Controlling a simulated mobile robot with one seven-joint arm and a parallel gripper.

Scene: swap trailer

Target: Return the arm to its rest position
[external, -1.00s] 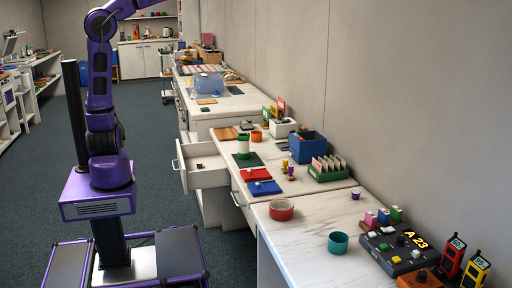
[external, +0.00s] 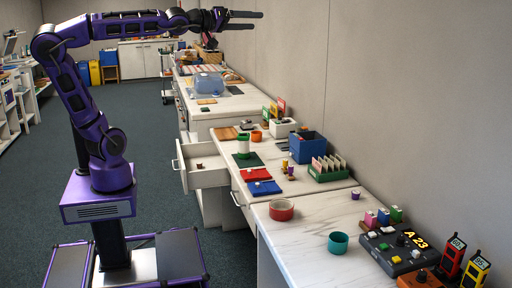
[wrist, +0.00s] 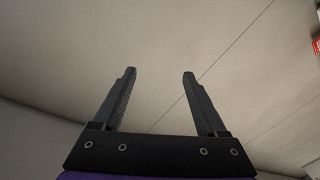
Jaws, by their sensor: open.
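My purple arm is raised in the external view, bent at its elbow at upper left, with its forearm reaching level to the right. My gripper (external: 258,20) is at the top of the picture, high above the counters, its two dark fingers pointing right. In the wrist view my gripper (wrist: 160,75) shows two fingers spread apart with nothing between them. The gripper touches nothing.
An open drawer (external: 207,178) juts out from the white counter (external: 318,216). A red bowl (external: 281,210), a teal bowl (external: 338,243) and a blue bin (external: 306,148) stand on it. Beige wall (external: 385,90) runs along the right. Floor beside my base is clear.

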